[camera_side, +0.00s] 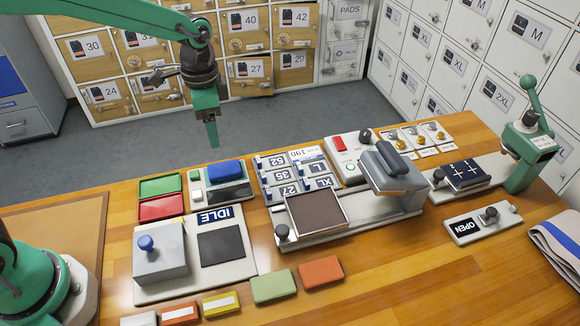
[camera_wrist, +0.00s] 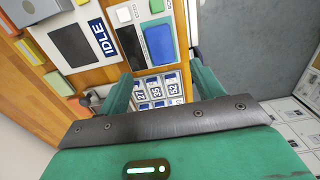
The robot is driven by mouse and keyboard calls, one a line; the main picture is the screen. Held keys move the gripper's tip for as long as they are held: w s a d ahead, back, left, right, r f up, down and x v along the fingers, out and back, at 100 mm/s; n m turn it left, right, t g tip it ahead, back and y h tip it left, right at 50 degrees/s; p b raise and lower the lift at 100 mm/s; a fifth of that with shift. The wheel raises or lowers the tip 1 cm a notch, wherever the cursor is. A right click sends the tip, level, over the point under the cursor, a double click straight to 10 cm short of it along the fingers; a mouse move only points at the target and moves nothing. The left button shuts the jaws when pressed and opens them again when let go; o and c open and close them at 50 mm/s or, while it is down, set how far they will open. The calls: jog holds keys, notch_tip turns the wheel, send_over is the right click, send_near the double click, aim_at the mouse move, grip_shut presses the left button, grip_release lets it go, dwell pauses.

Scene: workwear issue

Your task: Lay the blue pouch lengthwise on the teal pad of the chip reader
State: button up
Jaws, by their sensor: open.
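A blue pouch (camera_side: 225,170) lies flat and lengthwise on the back part of a small white unit (camera_side: 197,195), which looks like the chip reader. The unit has a white button, a green button and a dark panel (camera_side: 231,192) in front of the pouch. The wrist view also shows the pouch (camera_wrist: 159,43) and dark panel (camera_wrist: 131,47). My gripper (camera_side: 213,142) is raised behind the pouch, apart from it. In the wrist view its two fingers (camera_wrist: 160,85) stand apart with nothing held between them.
Green (camera_side: 160,185) and red (camera_side: 161,207) trays stand left of the unit. An IDLE station (camera_side: 213,270) with a blue knob is in front. A rack of numbered tags (camera_side: 298,176) and a press (camera_side: 319,240) stand to the right. Green and orange pouches (camera_side: 321,271) lie at the front.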

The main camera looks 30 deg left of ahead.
jog(key=s+a+r+n+t, duration=0.35)
jog(key=s+a+r, duration=0.25)
jog(key=s+r, duration=0.35)
jog(key=s+a+r+n+t, duration=0.1)
jog(key=s+n, duration=0.4)
jog(key=s, duration=0.6)
jog(key=shift+a+r+t, duration=0.35)
jog(key=shift+a+t, duration=0.2)
jog(key=shift+a, duration=0.55)
jog(key=shift+n, duration=0.25)
